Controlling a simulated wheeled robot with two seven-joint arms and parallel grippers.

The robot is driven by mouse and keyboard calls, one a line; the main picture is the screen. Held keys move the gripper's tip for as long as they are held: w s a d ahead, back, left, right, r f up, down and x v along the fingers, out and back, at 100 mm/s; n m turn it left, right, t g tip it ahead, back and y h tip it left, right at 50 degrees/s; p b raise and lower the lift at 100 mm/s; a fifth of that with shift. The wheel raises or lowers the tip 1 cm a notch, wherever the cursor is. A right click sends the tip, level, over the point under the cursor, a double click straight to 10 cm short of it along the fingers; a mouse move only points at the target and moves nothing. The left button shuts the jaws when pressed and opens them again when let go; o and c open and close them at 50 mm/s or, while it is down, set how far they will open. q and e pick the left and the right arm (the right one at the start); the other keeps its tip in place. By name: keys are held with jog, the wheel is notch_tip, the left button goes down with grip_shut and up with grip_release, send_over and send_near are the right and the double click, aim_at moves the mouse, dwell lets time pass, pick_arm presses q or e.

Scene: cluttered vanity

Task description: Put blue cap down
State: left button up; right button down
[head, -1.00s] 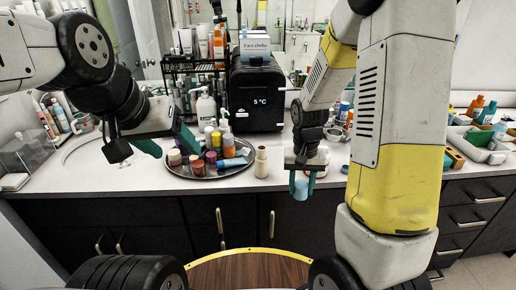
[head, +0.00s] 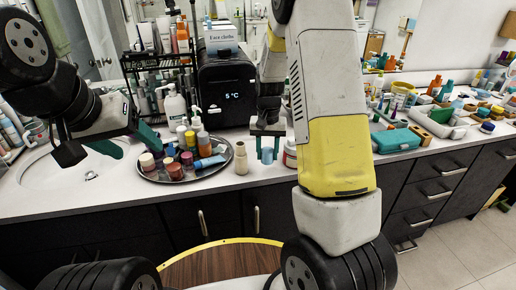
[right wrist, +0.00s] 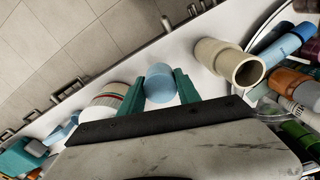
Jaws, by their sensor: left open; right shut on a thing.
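The blue cap (head: 267,155) is between the fingers of my right gripper (head: 267,148) in the head view, at the front part of the white counter (head: 120,198). In the right wrist view the light blue cap (right wrist: 159,84) sits between the two green fingers of my right gripper (right wrist: 160,88), which is shut on it. I cannot tell whether the cap touches the counter. My left gripper (head: 95,150) is open and empty, over the sink area at the left.
A cream open-necked bottle (head: 241,158) stands just left of the cap, and a white jar (head: 290,153) just right. A round tray (head: 150,175) of bottles is further left. A teal case (head: 396,140) lies on the right counter, with clutter beyond.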

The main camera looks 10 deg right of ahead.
aim_at(267, 168)
jog(key=shift+w, duration=0.3)
jog(key=shift+w+f, duration=0.2)
jog(key=shift+f, duration=1.6)
jog(key=c, duration=0.9)
grip_release()
jog(key=shift+f, duration=0.15)
jog(key=shift+o, duration=0.2)
